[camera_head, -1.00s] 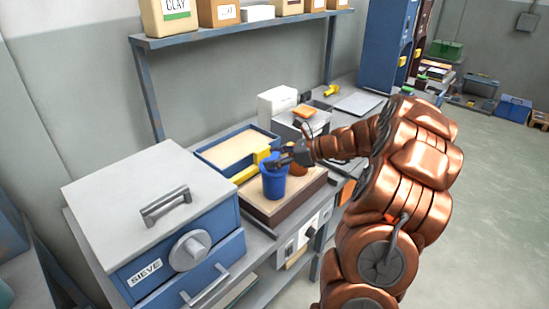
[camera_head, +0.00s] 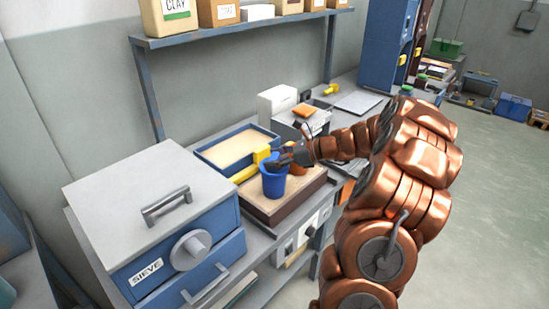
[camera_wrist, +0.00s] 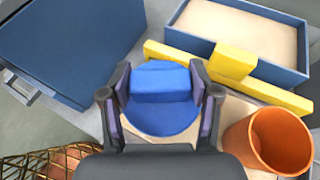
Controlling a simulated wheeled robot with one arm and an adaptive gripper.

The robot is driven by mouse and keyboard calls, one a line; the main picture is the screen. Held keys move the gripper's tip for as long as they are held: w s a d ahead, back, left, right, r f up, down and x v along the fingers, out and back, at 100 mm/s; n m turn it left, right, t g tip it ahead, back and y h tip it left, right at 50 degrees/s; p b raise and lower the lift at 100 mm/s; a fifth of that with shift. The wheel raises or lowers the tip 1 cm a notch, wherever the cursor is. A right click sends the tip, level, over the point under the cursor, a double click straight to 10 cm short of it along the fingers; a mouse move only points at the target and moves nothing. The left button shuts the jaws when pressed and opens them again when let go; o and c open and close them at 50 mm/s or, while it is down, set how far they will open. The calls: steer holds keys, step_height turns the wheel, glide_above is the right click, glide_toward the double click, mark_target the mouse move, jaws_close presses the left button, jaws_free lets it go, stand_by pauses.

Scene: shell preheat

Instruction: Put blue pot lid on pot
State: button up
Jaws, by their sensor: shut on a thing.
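The blue lid (camera_wrist: 165,118) is a round disc with a block-shaped handle (camera_wrist: 160,82) in the wrist view. My gripper (camera_wrist: 160,88) is shut on this handle, one finger at each side. In the head view, the blue pot (camera_head: 273,183) stands upright on a wooden-topped board (camera_head: 257,201), and my gripper (camera_head: 281,158) is at its top rim. The lid is over the pot's mouth, but I cannot tell whether it rests on the rim. The pot's body is hidden under the lid in the wrist view.
An orange pot (camera_wrist: 268,140) stands close at the right. A yellow bar (camera_wrist: 180,58) and a blue-rimmed sand tray (camera_wrist: 272,75) lie behind. The blue sieve cabinet (camera_head: 183,265) is at the left. A shelf (camera_head: 238,27) hangs above.

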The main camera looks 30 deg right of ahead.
steer(key=shift+f, duration=0.35)
steer(key=o, duration=0.9)
steer(key=shift+c, duration=0.2)
steer(key=shift+s, duration=0.1)
steer(key=p+v, duration=0.5)
steer(key=v, duration=0.5)
steer(key=shift+s+d+r, duration=0.25)
stand_by(0.5)
